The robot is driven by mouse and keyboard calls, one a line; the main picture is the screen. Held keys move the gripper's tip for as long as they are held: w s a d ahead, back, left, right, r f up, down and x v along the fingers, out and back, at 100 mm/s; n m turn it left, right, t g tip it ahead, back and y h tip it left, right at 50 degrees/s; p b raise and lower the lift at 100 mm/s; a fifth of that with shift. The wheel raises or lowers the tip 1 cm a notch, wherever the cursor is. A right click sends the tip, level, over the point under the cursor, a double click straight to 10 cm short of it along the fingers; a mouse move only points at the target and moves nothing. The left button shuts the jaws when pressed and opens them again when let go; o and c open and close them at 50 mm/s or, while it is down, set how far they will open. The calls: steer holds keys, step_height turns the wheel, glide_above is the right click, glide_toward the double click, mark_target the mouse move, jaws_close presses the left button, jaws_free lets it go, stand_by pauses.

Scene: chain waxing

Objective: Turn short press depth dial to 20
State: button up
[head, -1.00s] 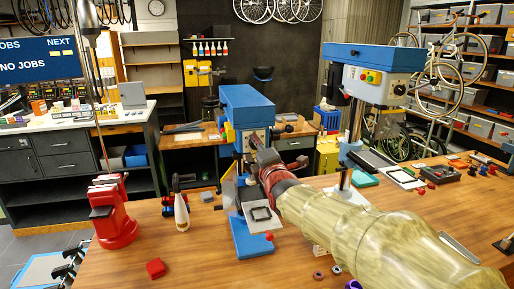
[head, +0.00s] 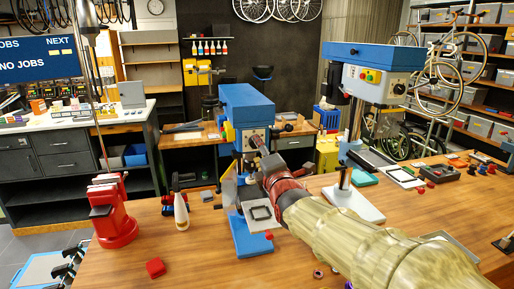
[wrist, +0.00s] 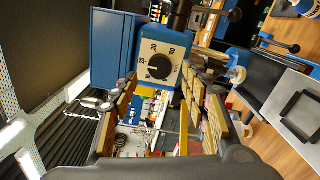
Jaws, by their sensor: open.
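The short press (head: 246,103) is the blue machine left of the taller one. In the wrist view its depth dial (wrist: 158,67) is a round black knob on a pale plate with numbers around it, on the blue housing (wrist: 112,50). The knob's setting is too small to read surely. My gripper (wrist: 158,86) is open, its two fingers apart on either side below the dial, with nothing between them. The dial shows just ahead of the fingertips, apparently apart from them. In the head view my gripper (head: 260,160) is in front of the short press, partly hidden by my wrist.
The taller blue press (head: 375,70) stands to the right. The short press's base (head: 250,238) lies below my gripper.

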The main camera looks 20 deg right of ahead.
steer(key=s, duration=0.8)
